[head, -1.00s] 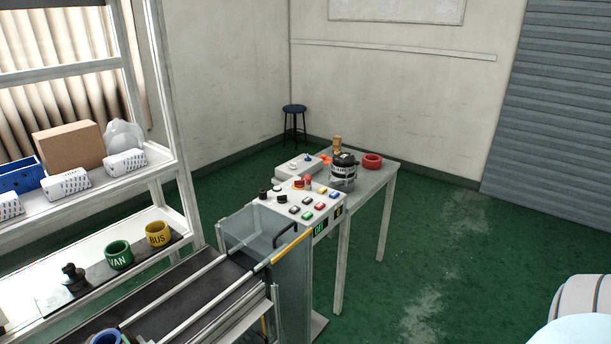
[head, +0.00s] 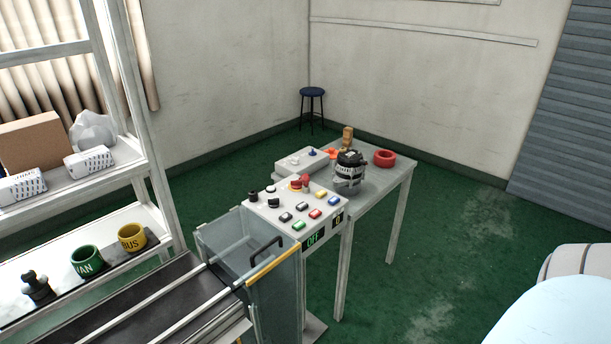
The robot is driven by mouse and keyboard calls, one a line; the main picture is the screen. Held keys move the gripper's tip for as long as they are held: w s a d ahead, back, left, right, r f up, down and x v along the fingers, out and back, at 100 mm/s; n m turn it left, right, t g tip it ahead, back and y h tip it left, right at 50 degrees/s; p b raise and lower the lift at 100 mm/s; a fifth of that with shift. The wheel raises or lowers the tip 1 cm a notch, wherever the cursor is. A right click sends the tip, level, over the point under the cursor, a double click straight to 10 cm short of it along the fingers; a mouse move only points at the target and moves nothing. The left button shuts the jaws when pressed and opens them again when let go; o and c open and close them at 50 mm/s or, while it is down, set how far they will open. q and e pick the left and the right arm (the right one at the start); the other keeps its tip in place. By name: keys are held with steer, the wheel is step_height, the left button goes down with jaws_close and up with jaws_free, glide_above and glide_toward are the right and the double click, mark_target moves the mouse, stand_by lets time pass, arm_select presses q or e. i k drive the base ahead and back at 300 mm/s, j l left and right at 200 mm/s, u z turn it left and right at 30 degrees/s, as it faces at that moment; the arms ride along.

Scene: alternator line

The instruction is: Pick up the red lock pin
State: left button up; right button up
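A small red piece (head: 305,180) stands up at the back of the white control panel (head: 270,208), beside a red and yellow round button (head: 295,186). It may be the red lock pin, but it is too small to tell. A flat white box (head: 293,164) behind the panel carries a small blue knob (head: 312,152) and pale ones. An orange-red piece (head: 330,153) lies at its right end; its shape is unclear. Neither of my grippers is in view.
The grey table (head: 394,176) holds a dark and silver alternator (head: 348,175), a red ring (head: 384,158) and a brown figure-like piece (head: 347,138). A conveyor (head: 150,300) and shelf rack (head: 160,190) stand left. Green floor (head: 440,230) is open at right.

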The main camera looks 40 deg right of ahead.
mark_target(306, 178)
steer(key=l+u, duration=0.4)
steer(key=l, duration=1.8)
steer(key=i, duration=0.05)
